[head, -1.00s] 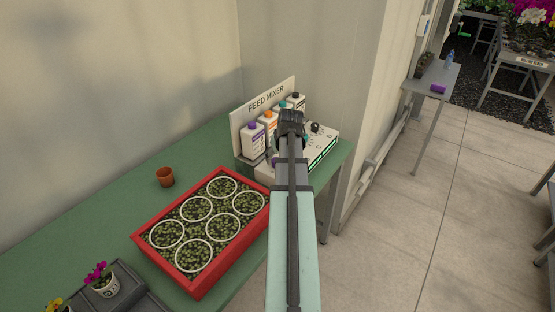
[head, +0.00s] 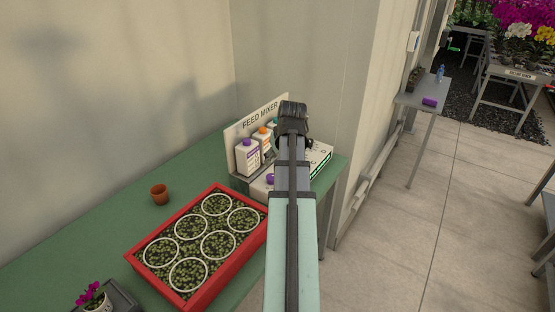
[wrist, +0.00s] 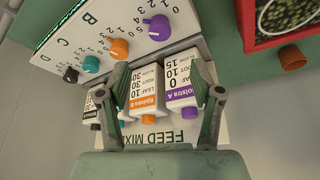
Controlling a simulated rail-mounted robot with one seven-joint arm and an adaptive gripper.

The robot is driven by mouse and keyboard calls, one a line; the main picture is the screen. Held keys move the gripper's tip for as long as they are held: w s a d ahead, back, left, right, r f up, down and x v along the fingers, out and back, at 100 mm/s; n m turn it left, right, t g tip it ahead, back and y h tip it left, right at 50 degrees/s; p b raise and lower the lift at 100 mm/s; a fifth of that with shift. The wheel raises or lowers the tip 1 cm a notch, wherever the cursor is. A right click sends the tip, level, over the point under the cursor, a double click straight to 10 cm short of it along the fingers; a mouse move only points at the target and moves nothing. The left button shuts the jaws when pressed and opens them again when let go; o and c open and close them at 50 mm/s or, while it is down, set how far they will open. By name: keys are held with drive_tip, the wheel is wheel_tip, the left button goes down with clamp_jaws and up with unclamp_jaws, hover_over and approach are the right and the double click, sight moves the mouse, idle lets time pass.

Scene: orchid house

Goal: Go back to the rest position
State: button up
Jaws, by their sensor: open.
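My gripper (head: 293,116) is at the far end of my raised arm in the head view, in front of the feed mixer, with its fingers hard to make out there. In the wrist view my gripper (wrist: 157,68) shows two fingers spread apart with nothing held between them. Behind the fingers are the feed bottles: one with a purple band (wrist: 180,98), one with an orange band (wrist: 147,95) and darker ones partly hidden by the left finger. I cannot tell the exact gap between fingers and bottles.
The mixer's dial panel (wrist: 105,40) has several coloured knobs. The FEED MIXER sign (head: 241,128) stands behind the bottles. A red tray (head: 142,273) with several white rings and a small terracotta pot (head: 159,194) stand on the green bench (head: 100,235). Open floor (head: 405,240) lies right.

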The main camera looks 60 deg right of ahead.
sight(270, 176)
drive_tip(key=x, duration=1.2)
drive_tip(key=shift+w+d, duration=0.1)
drive_tip(key=shift+d, duration=0.05)
drive_tip(key=shift+r, duration=0.2)
drive_tip(key=shift+f, duration=0.2)
drive_tip(key=shift+a+r+m+h, duration=0.15)
drive_tip(key=shift+m+h, duration=0.35)
drive_tip(key=shift+m, duration=0.6)
drive_tip(key=m+g, duration=0.1)
drive_tip(key=m, duration=0.3)
drive_tip(key=m+g+h, duration=0.1)
drive_tip(key=m, duration=0.1)
drive_tip(key=shift+w+a+m+g+b, duration=0.1)
drive_tip(key=shift+w+m+g+b, duration=0.2)
drive_tip(key=shift+w+m+b, duration=0.1)
drive_tip(key=m+g, duration=0.1)
drive_tip(key=m, duration=0.4)
drive_tip(key=shift+w+g+h, duration=0.2)
drive_tip(key=shift+g+h, duration=0.1)
drive_tip(key=shift+g, duration=0.1)
drive_tip(key=m+g, duration=0.1)
drive_tip(key=m, duration=0.2)
drive_tip(key=shift+w+p, duration=0.1)
drive_tip(key=shift+p, duration=0.2)
drive_tip(key=shift+m+g, duration=0.4)
drive_tip(key=shift+m, duration=0.5)
